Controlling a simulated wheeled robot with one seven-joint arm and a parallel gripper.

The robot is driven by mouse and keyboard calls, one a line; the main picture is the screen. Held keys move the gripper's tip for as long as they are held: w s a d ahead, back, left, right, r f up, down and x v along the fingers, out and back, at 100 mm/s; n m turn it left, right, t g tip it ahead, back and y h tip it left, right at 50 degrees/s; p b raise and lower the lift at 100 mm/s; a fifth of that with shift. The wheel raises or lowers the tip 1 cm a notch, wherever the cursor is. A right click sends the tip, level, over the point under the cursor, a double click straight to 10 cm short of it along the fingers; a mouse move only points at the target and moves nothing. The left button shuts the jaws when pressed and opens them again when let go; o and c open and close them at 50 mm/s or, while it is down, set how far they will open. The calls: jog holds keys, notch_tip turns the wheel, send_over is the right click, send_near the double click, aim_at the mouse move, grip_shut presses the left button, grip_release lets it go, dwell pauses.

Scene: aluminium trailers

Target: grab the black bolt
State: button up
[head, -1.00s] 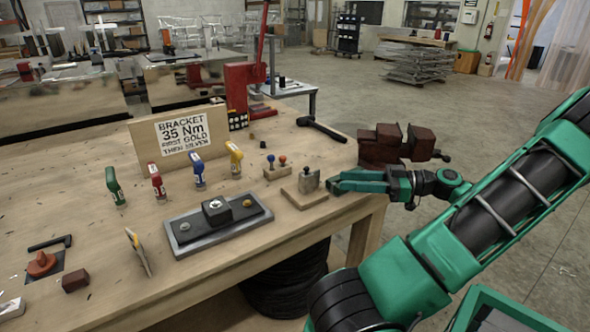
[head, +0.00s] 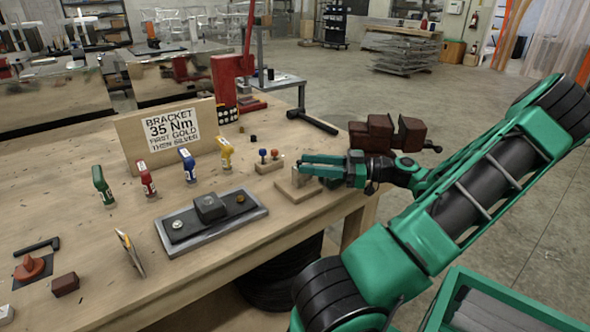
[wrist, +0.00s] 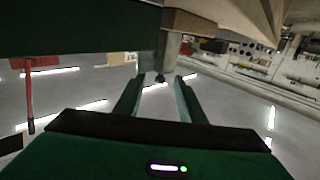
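The black bolt (wrist: 160,77) shows in the wrist view as a small dark shape at the end of a grey metal block (wrist: 172,48), between my fingertips and a little beyond them. In the head view the metal block (head: 297,179) stands on a small wooden base (head: 298,192) at the table's right edge; the bolt is hidden there or too small to make out. My gripper (head: 302,164) is at the top of this block, its fingers pointing left. In the wrist view my gripper (wrist: 158,92) is open, with a clear gap between its fingers and nothing held.
A dark red vise (head: 385,133) stands just behind my gripper. A small wooden holder (head: 268,167) with blue and red knobs is close on the left. A grey bracket fixture (head: 210,216), several coloured drivers (head: 187,165) and a sign board (head: 170,134) stand farther left.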

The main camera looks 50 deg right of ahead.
jog(key=shift+x, duration=0.9)
grip_shut()
